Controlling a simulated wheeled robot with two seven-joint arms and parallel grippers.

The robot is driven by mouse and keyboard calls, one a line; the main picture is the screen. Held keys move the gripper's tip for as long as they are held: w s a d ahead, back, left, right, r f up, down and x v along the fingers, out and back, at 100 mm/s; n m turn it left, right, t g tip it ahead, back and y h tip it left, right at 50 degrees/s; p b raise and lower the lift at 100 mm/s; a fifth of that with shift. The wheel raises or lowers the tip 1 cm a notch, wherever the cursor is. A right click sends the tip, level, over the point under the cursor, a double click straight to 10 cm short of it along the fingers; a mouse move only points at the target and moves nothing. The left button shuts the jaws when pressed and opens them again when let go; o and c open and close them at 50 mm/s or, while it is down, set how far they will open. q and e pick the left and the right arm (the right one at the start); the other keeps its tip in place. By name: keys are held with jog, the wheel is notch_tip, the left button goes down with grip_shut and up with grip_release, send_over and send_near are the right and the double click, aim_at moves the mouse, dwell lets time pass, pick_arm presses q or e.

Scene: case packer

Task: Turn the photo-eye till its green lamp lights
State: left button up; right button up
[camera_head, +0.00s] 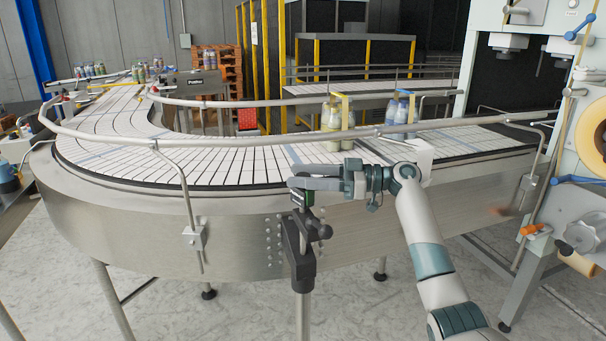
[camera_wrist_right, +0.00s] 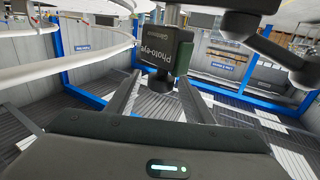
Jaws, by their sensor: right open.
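The photo-eye (camera_head: 301,199) is a small dark box on a black clamp and post (camera_head: 301,250) at the conveyor's near side. In the wrist view the photo-eye (camera_wrist_right: 166,50) shows its label, with a dark knob below it. My right gripper (camera_head: 303,178) is at the photo-eye's top in the head view. In the wrist view the right gripper (camera_wrist_right: 158,88) is open, its two fingers on either side of the photo-eye's lower end. I cannot tell whether they touch it. No lit green lamp shows in either view. My left gripper is out of view.
The curved conveyor (camera_head: 180,170) with its steel guard rail (camera_head: 240,130) runs close behind the gripper. Bottles (camera_head: 333,122) stand on the belt further back. A machine (camera_head: 570,150) with a cream roll stands at the right. The floor in front is clear.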

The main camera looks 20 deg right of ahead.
jog(key=c, duration=1)
jog(key=shift+f+m+t+h+b, duration=0.2)
jog(key=shift+m+t+h+b, duration=0.3)
jog(key=shift+t+b, duration=0.4)
jog(key=shift+m+t, duration=0.4)
jog(key=shift+r+m+t+h+b, duration=0.15)
jog(key=shift+m+t+h+b, duration=0.2)
jog(key=shift+m+t+h, duration=0.65)
jog(key=shift+r+t, duration=0.1)
jog(key=shift+t, duration=0.2)
jog(key=o, duration=1)
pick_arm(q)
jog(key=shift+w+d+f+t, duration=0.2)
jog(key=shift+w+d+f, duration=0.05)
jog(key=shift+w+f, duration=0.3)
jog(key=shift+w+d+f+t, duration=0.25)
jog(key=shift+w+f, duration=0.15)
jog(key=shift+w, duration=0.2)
